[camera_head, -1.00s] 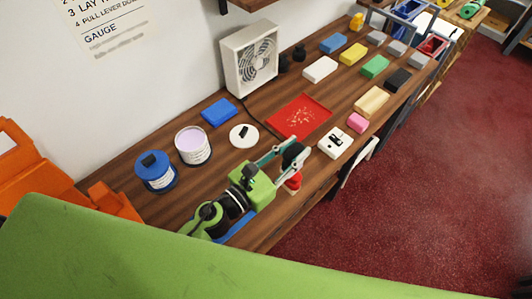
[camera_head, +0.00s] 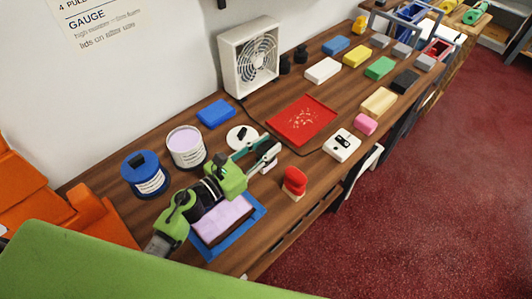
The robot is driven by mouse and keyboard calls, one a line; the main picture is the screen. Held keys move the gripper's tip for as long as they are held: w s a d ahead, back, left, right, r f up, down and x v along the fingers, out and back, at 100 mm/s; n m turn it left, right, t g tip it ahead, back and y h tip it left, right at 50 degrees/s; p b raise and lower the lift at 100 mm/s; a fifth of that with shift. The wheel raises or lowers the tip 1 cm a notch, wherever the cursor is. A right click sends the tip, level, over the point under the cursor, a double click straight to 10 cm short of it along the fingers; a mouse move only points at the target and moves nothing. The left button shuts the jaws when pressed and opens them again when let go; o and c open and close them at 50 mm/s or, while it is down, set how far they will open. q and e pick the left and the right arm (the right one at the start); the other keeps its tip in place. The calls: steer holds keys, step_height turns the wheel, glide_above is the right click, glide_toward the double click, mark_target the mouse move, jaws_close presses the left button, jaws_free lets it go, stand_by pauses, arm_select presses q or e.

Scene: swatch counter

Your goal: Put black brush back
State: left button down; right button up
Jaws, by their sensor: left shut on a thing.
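My left gripper (camera_head: 262,154) reaches in from the lower left over the counter. It is shut on a dark thing that appears to be the black brush (camera_head: 265,148), mostly hidden between the fingers. A pale part shows below the fingers. A red brush (camera_head: 294,181) stands just right of the gripper near the counter's front edge. A round white lid (camera_head: 236,140) with a black handle lies just behind the gripper. My right gripper is not in view.
A lilac block (camera_head: 222,218) sits on a blue mat (camera_head: 208,250) below my left arm. An open tin (camera_head: 187,150) and a blue-lidded tin (camera_head: 143,178) stand left. A red tray (camera_head: 299,122) lies behind. A white fan (camera_head: 250,60) stands by the wall.

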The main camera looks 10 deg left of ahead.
arm_select(q)
steer(key=shift+f, duration=0.55)
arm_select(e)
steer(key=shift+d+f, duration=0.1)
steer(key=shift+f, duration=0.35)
arm_select(q)
steer(key=shift+f, duration=0.1)
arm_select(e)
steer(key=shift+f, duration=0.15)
arm_select(q)
steer(key=c, duration=2.1)
jaws_free()
steer(key=shift+f, duration=0.1)
steer(key=o, duration=0.4)
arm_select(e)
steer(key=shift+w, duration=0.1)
